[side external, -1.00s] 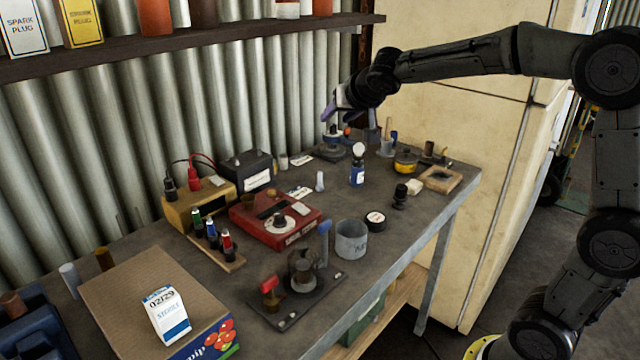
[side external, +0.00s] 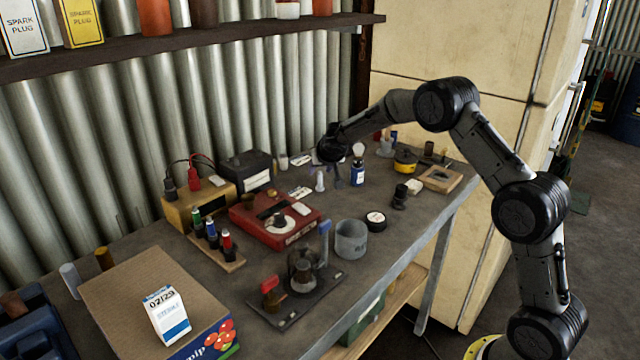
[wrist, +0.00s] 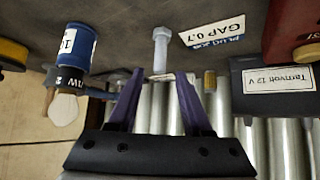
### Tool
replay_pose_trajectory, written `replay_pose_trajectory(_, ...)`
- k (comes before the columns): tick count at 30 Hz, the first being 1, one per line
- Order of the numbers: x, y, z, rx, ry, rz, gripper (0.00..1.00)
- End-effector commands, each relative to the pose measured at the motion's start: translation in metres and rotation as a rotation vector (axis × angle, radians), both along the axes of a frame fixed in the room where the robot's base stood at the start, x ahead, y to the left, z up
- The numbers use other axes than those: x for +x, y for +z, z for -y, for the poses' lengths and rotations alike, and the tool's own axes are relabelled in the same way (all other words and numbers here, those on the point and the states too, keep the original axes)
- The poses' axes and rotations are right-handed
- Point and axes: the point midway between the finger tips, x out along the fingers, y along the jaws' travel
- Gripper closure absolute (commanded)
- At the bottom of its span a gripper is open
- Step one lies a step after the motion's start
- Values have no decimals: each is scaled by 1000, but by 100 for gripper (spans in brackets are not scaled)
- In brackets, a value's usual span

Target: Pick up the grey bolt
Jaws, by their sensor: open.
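The grey bolt (side external: 320,181) stands upright on the bench, its wide head down, between the blue-labelled bottle and the white cards. In the wrist view the bolt (wrist: 160,48) is centred just beyond the fingertips, its shank pointing toward the gap between them. My gripper (wrist: 159,76) is open and empty, with a purple finger on either side of that gap. In the side view my gripper (side external: 325,172) is low over the bench at the bolt, partly hidden by my wrist. I cannot tell there whether a finger touches the bolt.
A blue bottle with a white bulb (side external: 357,168) stands close to the right. A white card (wrist: 212,32) lies beside the bolt. The dark battery box (side external: 246,170) and red meter (side external: 275,222) are to the left. Corrugated wall stands behind.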

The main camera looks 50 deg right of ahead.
Motion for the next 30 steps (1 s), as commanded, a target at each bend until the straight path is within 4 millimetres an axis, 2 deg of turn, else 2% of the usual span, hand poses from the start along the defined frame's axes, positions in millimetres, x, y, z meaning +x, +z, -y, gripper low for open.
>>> replay_pose_trajectory(5, 5, -7, 4, 0, 0, 0, 51)
replay_pose_trajectory(15, 26, -40, 20, 0, 0, 0, 51)
replay_pose_trajectory(26, 30, -44, 23, 0, 1, 1, 51)
replay_pose_trajectory(30, 29, -44, 23, 0, 1, 1, 76)
